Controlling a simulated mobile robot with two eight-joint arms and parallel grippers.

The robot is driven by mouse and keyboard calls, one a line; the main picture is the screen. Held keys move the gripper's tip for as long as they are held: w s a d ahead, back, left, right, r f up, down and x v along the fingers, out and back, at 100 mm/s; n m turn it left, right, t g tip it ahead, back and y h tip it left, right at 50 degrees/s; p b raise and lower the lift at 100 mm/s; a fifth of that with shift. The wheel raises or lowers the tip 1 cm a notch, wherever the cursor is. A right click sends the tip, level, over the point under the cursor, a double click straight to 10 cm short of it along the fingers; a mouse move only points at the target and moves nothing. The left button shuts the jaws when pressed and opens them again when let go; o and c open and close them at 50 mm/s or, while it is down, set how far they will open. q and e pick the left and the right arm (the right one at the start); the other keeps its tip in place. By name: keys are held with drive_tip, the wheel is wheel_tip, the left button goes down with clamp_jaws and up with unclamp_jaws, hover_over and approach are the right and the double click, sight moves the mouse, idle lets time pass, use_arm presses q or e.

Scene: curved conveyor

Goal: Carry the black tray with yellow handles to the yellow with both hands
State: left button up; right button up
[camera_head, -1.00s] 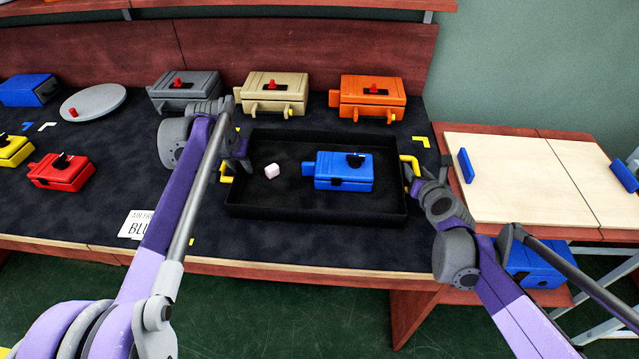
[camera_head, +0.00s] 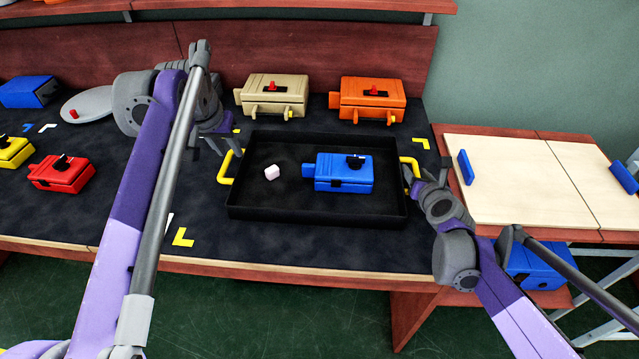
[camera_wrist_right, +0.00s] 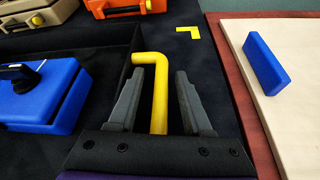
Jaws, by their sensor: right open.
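The black tray (camera_head: 300,213) lies on the dark table top. It holds a blue box (camera_head: 343,172) and a small pale pink cube (camera_head: 272,172). My right gripper (camera_head: 415,178) is at the tray's right yellow handle (camera_head: 410,161). In the right wrist view my right gripper (camera_wrist_right: 160,75) is open, with a finger on each side of the handle (camera_wrist_right: 159,95), and gaps remain.
Yellow corner marks lie near the tray, at front left (camera_head: 182,237) and back right (camera_head: 420,142). A beige box (camera_head: 273,88) and an orange box (camera_head: 374,92) stand behind. A red box (camera_head: 62,174) is left. A pale board (camera_head: 540,180) with blue grips lies right.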

use_arm(q)
drive_tip(key=shift+s+r, duration=0.2)
drive_tip(key=shift+r, duration=0.2)
use_arm(e)
drive_tip(key=shift+s, duration=0.15)
drive_tip(key=v, duration=1.1)
drive_tip(key=shift+s+r, duration=0.2)
drive_tip(key=shift+s, duration=0.15)
